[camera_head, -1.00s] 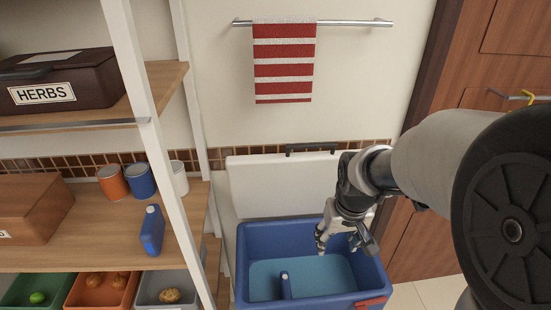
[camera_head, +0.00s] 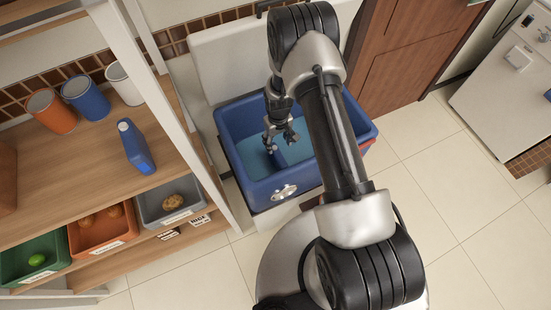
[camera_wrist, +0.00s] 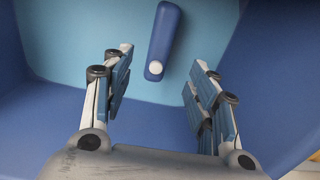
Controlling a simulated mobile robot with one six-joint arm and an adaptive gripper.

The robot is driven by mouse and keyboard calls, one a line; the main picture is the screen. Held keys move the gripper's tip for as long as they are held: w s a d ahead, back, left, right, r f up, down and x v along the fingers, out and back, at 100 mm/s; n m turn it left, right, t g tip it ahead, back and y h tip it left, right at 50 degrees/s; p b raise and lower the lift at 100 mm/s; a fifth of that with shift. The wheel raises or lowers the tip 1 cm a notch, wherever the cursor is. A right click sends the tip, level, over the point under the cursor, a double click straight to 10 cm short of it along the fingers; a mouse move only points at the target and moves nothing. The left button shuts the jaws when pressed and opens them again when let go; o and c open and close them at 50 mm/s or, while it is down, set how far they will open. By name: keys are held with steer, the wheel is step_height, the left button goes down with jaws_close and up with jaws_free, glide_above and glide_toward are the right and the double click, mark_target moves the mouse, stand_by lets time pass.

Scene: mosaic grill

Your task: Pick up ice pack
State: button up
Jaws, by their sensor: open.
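A blue ice pack (camera_wrist: 165,35) with a white round cap lies inside the blue cooler (camera_wrist: 268,75), on its light blue floor. In the wrist view it shows ahead of my gripper (camera_wrist: 161,58), roughly centred between the two fingers and beyond their tips. My gripper is open and empty. In the head view my gripper (camera_head: 281,140) points down into the open cooler (camera_head: 232,128), above the ice pack (camera_head: 279,157), which is partly hidden there. I cannot tell the exact gap between fingers and pack.
The cooler's walls surround my gripper, and its white lid (camera_head: 215,62) stands open behind. A shelf unit at left holds a similar blue bottle (camera_head: 136,148), several cans and food bins. A wooden door (camera_head: 395,55) is behind at right. Tiled floor (camera_head: 465,205) at right is clear.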

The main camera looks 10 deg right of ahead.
mark_target(278, 154)
step_height(278, 154, down, 10)
steer(key=b, duration=0.2)
steer(key=shift+b, duration=0.35)
step_height(278, 154, down, 5)
steer(key=shift+s+f+b, duration=0.15)
steer(key=shift+b, duration=0.95)
steer(key=shift+c, duration=0.5)
jaws_close()
